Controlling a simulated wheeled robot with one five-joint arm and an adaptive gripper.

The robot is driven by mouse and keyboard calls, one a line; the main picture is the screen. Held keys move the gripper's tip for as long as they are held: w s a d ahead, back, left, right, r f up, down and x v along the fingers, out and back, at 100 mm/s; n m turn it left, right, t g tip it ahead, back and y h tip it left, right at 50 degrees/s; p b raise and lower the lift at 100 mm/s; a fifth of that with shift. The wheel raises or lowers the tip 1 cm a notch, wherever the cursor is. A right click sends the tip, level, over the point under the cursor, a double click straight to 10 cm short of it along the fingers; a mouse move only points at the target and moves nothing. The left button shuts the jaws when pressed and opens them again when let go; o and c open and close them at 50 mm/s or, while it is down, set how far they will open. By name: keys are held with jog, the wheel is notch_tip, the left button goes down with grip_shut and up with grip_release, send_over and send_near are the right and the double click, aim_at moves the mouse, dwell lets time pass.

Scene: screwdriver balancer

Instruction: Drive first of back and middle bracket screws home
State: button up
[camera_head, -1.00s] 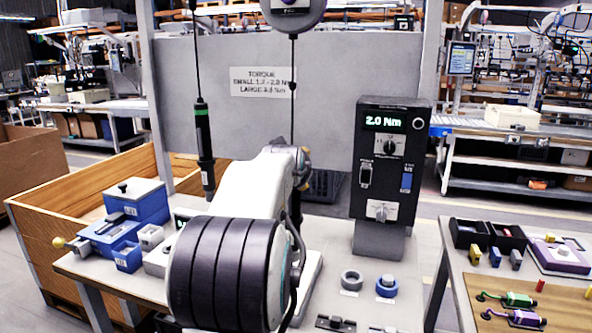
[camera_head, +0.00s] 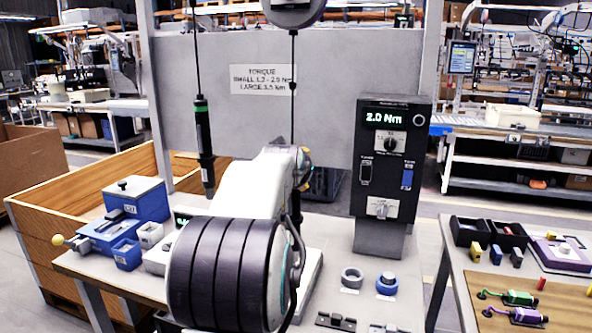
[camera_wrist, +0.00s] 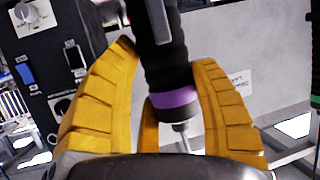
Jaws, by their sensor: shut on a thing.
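In the wrist view, my gripper (camera_wrist: 172,110) has its yellow fingers closed around a black screwdriver with a purple band (camera_wrist: 178,98). Its thin metal bit points down; what lies under the tip is hidden by my gripper body. In the head view, my arm hides the held screwdriver, and only a bit of yellow finger shows. A dark bracket (camera_head: 336,321) lies at the bottom edge of the head view, with another small metal part (camera_head: 383,328) to its right. Screws cannot be made out.
A second screwdriver with a green band (camera_head: 204,145) hangs at the left. The torque controller (camera_head: 390,175) reads 2.0 Nm. Two ring-shaped holders, grey (camera_head: 352,275) and blue (camera_head: 387,282), sit on the bench. Blue bins (camera_head: 125,255) stand left; a side table (camera_head: 470,290) stands right.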

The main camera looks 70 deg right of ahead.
jog(key=shift+f+b, duration=1.4)
jog(key=shift+f, duration=0.3)
dwell(2.0)
jog(key=shift+r, duration=0.2)
jog(key=shift+r+p, duration=2.45)
jog(key=shift+r, duration=0.55)
jog(key=shift+s, duration=0.1)
